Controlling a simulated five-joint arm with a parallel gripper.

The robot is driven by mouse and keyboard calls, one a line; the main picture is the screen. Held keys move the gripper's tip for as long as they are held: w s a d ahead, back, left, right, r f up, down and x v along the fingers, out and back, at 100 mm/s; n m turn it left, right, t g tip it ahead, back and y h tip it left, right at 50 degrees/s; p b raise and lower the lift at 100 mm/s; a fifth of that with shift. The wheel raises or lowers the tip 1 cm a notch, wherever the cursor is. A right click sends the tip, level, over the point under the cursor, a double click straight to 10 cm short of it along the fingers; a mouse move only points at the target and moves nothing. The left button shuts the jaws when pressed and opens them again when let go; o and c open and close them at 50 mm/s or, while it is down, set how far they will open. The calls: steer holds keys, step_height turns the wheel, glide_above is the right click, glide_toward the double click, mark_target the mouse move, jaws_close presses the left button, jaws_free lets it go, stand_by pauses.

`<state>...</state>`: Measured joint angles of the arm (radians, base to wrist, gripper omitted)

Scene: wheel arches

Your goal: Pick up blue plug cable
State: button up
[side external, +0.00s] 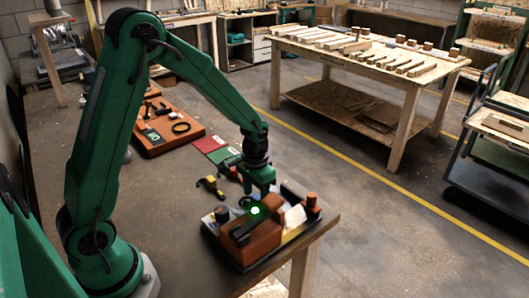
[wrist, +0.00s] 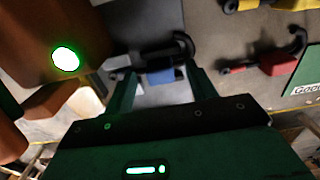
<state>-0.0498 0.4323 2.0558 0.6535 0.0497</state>
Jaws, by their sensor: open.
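The blue plug cable (wrist: 160,76) lies on a grey surface in the wrist view, a blue block on a black curved cable. It shows between the two fingers of my gripper (wrist: 163,82), near their tips. My gripper is open and I see no finger closed on the plug. In the side external view my gripper (side external: 257,188) points down behind the orange box with a green light (side external: 258,222). The blue plug cannot be made out clearly in that view.
The orange box (wrist: 45,35) stands close to the left finger. A red plug cable (wrist: 278,63) lies to the right, and a yellow one is partly cut off (wrist: 265,4). Red and green mats (side external: 210,144) and an orange tool board (side external: 165,128) lie farther back on the bench.

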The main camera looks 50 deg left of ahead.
mark_target(256, 196)
steer(key=c, duration=1.1)
steer(key=shift+r, duration=0.1)
step_height(256, 196, up, 18)
steer(key=shift+f, duration=0.1)
stand_by(0.5)
